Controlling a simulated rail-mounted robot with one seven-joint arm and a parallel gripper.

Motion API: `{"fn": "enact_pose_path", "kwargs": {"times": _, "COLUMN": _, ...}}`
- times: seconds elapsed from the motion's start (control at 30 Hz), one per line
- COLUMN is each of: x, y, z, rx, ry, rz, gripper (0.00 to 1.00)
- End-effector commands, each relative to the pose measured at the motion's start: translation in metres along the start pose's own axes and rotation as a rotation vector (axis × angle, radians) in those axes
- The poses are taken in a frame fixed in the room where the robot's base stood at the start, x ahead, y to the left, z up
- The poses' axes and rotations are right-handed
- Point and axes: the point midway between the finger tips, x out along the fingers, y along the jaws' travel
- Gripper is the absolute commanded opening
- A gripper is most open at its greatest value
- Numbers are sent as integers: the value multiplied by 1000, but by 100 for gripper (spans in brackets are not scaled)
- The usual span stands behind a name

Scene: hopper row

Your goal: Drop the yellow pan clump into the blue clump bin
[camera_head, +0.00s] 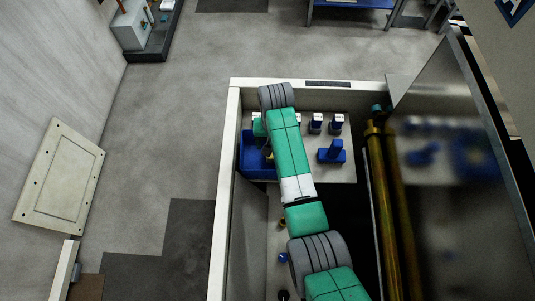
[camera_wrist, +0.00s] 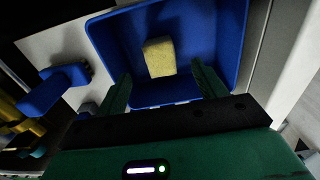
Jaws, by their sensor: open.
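The yellow clump (camera_wrist: 159,57) is a small block in the wrist view. It lies inside the blue bin (camera_wrist: 113,38), near the middle of its floor, apart from the walls. My gripper (camera_wrist: 160,88) is open, with its two green fingers spread above the near side of the bin. The clump shows beyond the fingertips, between their lines, and nothing is held. In the head view the blue bin (camera_head: 252,165) stands at the left end of the light surface, partly hidden by my arm. A bit of yellow shows there beside my arm, too small to be sure of.
A blue fixture (camera_head: 332,153) stands right of my arm, with small white-topped parts (camera_head: 337,122) behind it. It also shows left of the bin in the wrist view (camera_wrist: 53,88). Brass-coloured columns (camera_head: 386,200) and a reflective panel (camera_head: 450,170) bound the right side. A pale frame (camera_head: 226,170) borders the left.

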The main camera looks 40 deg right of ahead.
Motion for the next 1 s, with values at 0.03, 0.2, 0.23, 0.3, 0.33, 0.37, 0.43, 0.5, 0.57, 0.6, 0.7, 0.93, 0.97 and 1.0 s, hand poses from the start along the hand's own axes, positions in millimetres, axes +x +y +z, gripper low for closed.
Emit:
{"fn": "enact_pose_path", "kwargs": {"times": 0.03, "x": -8, "y": 0, "z": -1, "rx": 0, "ry": 4, "rz": -1, "gripper": 70}}
{"fn": "enact_pose_path", "kwargs": {"times": 0.2, "x": -42, "y": 0, "z": -1, "rx": 0, "ry": 5, "rz": -2, "gripper": 70}}
{"fn": "enact_pose_path", "kwargs": {"times": 0.23, "x": -48, "y": 0, "z": -1, "rx": 0, "ry": 5, "rz": -2, "gripper": 70}}
{"fn": "enact_pose_path", "kwargs": {"times": 0.3, "x": -60, "y": 0, "z": -1, "rx": 0, "ry": 5, "rz": -2, "gripper": 70}}
{"fn": "enact_pose_path", "kwargs": {"times": 0.33, "x": -63, "y": 0, "z": -1, "rx": 0, "ry": 3, "rz": -1, "gripper": 70}}
{"fn": "enact_pose_path", "kwargs": {"times": 0.37, "x": -66, "y": 0, "z": -1, "rx": 0, "ry": 3, "rz": -1, "gripper": 70}}
{"fn": "enact_pose_path", "kwargs": {"times": 0.43, "x": -72, "y": 0, "z": 0, "rx": 0, "ry": 2, "rz": -1, "gripper": 70}}
{"fn": "enact_pose_path", "kwargs": {"times": 0.5, "x": -74, "y": 0, "z": 0, "rx": 0, "ry": 1, "rz": 0, "gripper": 70}}
{"fn": "enact_pose_path", "kwargs": {"times": 0.57, "x": -74, "y": 0, "z": 0, "rx": 0, "ry": 0, "rz": 0, "gripper": 70}}
{"fn": "enact_pose_path", "kwargs": {"times": 0.6, "x": -74, "y": 0, "z": 0, "rx": 0, "ry": 0, "rz": 0, "gripper": 70}}
{"fn": "enact_pose_path", "kwargs": {"times": 0.7, "x": -74, "y": 0, "z": 0, "rx": 0, "ry": 0, "rz": 0, "gripper": 70}}
{"fn": "enact_pose_path", "kwargs": {"times": 0.93, "x": -74, "y": 0, "z": 0, "rx": 0, "ry": 1, "rz": 0, "gripper": 70}}
{"fn": "enact_pose_path", "kwargs": {"times": 0.97, "x": -74, "y": 0, "z": 0, "rx": 0, "ry": 1, "rz": 0, "gripper": 70}}
{"fn": "enact_pose_path", "kwargs": {"times": 1.0, "x": -74, "y": 0, "z": 0, "rx": 0, "ry": 1, "rz": 0, "gripper": 70}}
